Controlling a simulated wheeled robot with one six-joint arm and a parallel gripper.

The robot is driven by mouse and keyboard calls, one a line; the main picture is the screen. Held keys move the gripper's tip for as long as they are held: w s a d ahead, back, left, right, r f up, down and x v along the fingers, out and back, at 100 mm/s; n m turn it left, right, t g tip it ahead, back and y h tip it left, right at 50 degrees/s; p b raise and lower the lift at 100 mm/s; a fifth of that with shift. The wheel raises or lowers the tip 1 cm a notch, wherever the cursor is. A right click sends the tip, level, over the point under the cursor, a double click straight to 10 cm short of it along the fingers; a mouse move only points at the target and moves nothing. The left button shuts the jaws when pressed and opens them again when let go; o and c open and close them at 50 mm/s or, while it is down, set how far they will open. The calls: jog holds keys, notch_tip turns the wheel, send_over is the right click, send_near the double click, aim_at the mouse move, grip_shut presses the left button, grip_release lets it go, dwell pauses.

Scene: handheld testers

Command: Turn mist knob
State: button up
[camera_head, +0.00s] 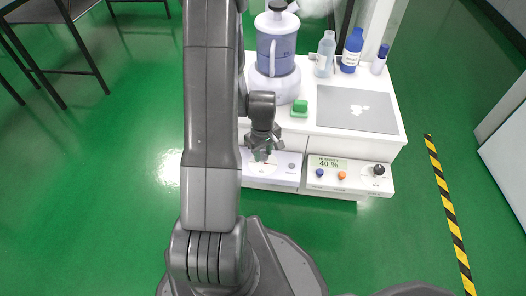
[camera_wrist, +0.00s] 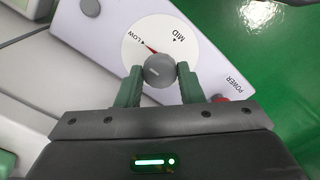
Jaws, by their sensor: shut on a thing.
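The mist knob (camera_wrist: 157,71) is a round grey knob on a white dial marked LOW and MID, in the middle of the wrist view. A red pointer on the dial points at LOW. My gripper (camera_wrist: 159,82) is shut on the knob, with one green fingertip on each side of it. In the head view my gripper (camera_head: 262,154) is at the left control panel (camera_head: 283,177), and it hides the knob there. A word POWER and part of a red switch (camera_wrist: 221,99) show beside the right finger in the wrist view.
A humidifier (camera_head: 277,50) stands behind my gripper on the white table. To the right is a second panel (camera_head: 349,178) with a 40 % display and several knobs. A green block (camera_head: 300,107), a grey mat (camera_head: 357,109) and bottles (camera_head: 325,54) are on the tabletop.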

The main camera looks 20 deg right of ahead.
aim_at(263, 154)
jog(key=o, duration=1)
notch_tip(263, 154, up, 14)
jog(key=p, duration=0.4)
jog(key=shift+p, duration=0.4)
jog(key=shift+f, duration=0.15)
notch_tip(263, 154, down, 14)
jog(key=b, duration=0.4)
jog(key=shift+b, duration=0.4)
jog(key=shift+r, duration=0.2)
